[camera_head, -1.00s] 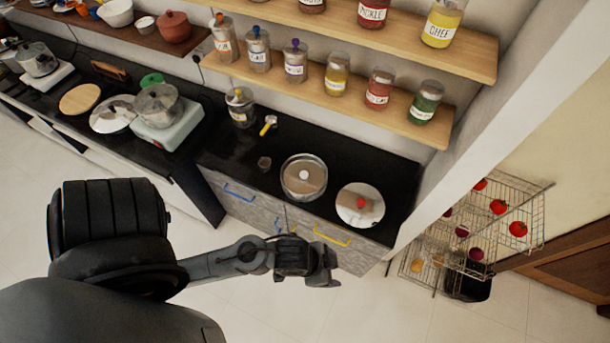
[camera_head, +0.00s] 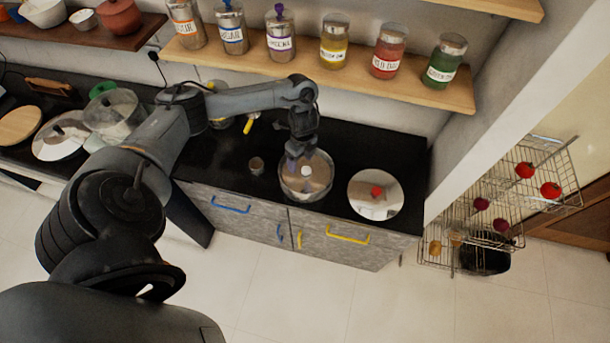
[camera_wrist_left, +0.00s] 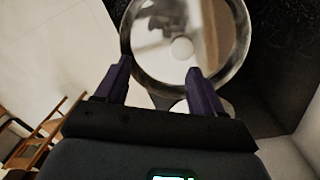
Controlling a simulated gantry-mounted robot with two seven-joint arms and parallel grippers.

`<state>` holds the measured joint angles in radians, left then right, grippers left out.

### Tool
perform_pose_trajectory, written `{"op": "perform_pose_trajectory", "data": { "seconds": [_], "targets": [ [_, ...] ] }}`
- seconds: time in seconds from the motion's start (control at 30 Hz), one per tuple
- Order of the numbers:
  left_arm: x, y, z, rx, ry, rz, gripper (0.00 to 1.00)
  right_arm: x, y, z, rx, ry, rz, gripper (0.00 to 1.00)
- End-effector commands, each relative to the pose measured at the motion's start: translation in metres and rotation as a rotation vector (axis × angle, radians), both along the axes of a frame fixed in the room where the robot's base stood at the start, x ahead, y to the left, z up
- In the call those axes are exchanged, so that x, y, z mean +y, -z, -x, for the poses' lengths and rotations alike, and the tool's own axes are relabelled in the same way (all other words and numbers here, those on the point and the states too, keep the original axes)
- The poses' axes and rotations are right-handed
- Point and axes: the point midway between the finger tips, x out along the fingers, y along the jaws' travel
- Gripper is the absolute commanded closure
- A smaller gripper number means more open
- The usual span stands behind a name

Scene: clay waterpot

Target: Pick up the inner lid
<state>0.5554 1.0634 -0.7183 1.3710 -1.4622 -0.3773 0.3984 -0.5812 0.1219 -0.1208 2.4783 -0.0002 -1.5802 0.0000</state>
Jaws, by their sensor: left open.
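The inner lid (camera_head: 318,172) is a shiny round disc with a white knob, set inside the rim of a round metal pot (camera_head: 304,199) on the black counter. In the left wrist view the inner lid (camera_wrist_left: 205,30) and its white knob (camera_wrist_left: 182,48) show ahead of my fingers. My left gripper (camera_head: 298,154) is above the far side of the pot, pointing down. Its two purple fingers (camera_wrist_left: 158,68) are spread, with nothing between them, and the knob lies beyond the fingertips. My right gripper is in neither view.
Another metal lid with a red knob (camera_head: 376,192) lies to the right of the pot. A shelf of jars (camera_head: 335,45) runs behind, and a wire rack (camera_head: 495,215) stands to the right.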

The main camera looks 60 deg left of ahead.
Motion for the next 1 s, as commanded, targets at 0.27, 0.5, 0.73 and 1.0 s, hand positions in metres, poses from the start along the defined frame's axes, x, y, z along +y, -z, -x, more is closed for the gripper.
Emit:
{"op": "perform_pose_trajectory", "data": {
  "seconds": [0.27, 0.5, 0.73, 1.0],
  "targets": [
    [0.009, -0.001, -0.030, -0.073, -0.009, -0.013, 0.32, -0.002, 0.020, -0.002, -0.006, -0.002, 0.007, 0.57],
    [0.009, 0.027, -0.030, -0.073, -0.009, -0.013, 0.32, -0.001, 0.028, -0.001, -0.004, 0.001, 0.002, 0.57],
    [0.010, 0.038, -0.029, -0.073, -0.008, -0.013, 0.32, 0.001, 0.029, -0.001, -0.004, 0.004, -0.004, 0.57],
    [0.013, 0.070, -0.027, -0.073, -0.009, -0.013, 0.32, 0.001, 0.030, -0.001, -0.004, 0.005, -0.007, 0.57]
  ]
}}
